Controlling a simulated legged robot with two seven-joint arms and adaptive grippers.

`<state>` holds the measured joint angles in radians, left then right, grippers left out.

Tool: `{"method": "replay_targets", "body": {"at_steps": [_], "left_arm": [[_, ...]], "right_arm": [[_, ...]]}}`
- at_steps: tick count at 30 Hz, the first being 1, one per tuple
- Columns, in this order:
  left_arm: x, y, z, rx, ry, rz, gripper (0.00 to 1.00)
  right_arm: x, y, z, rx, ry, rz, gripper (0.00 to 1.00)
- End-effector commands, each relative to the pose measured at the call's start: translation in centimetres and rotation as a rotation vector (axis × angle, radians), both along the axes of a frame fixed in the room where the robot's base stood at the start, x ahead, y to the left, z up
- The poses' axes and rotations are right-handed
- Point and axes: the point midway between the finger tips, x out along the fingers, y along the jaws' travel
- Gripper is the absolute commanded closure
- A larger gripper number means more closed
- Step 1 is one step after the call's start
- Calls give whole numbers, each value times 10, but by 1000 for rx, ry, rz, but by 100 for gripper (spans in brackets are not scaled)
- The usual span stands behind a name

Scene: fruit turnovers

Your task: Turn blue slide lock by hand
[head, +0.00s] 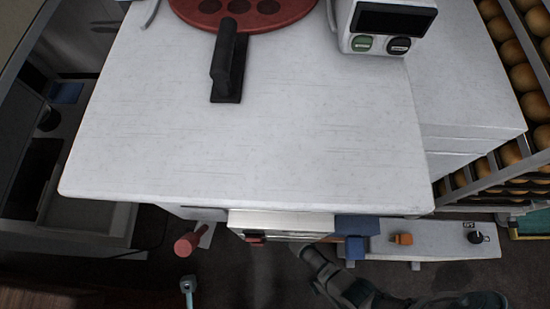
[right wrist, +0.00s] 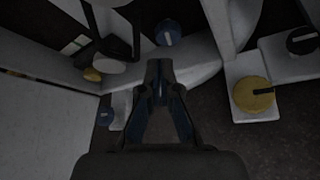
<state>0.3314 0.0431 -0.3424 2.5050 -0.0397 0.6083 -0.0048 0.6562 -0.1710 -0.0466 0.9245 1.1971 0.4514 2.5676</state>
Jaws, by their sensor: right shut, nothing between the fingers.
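Below the front edge of the white machine top (head: 250,130), a blue block (head: 357,224) and a blue knob (head: 355,247) show in the head view. My right gripper (head: 300,250) is at the lower front of the machine, left of this knob and apart from it in the picture. In the right wrist view, my right gripper (right wrist: 158,68) is shut and empty. A round blue knob (right wrist: 167,33) with a pale mark lies just beyond its fingertips; contact cannot be told. A smaller blue knob (right wrist: 105,117) is at the left. Which is the slide lock is unclear. My left gripper is out of view.
An orange knob (head: 402,238) and a black knob (head: 477,237) stand on the lower ledge at the right. A red knob (head: 187,245) is at the left. A control box (head: 385,27) stands on top. A bun rack (head: 520,75) borders the right side.

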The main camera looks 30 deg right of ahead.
Motion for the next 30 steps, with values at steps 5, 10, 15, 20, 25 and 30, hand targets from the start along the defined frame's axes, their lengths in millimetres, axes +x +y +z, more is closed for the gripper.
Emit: {"method": "replay_targets", "body": {"at_steps": [5,10,15,20,25,30], "left_arm": [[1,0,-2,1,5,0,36],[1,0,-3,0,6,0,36],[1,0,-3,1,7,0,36],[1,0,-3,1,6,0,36],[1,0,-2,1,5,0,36],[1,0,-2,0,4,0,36]], "right_arm": [[9,-4,1,-4,-1,0,100],[28,-17,1,-2,0,0,100],[46,-29,1,-3,0,1,100],[56,-36,1,-3,0,1,100],[60,-39,1,-2,-1,-1,100],[60,-39,2,-2,-2,-1,100]]}}
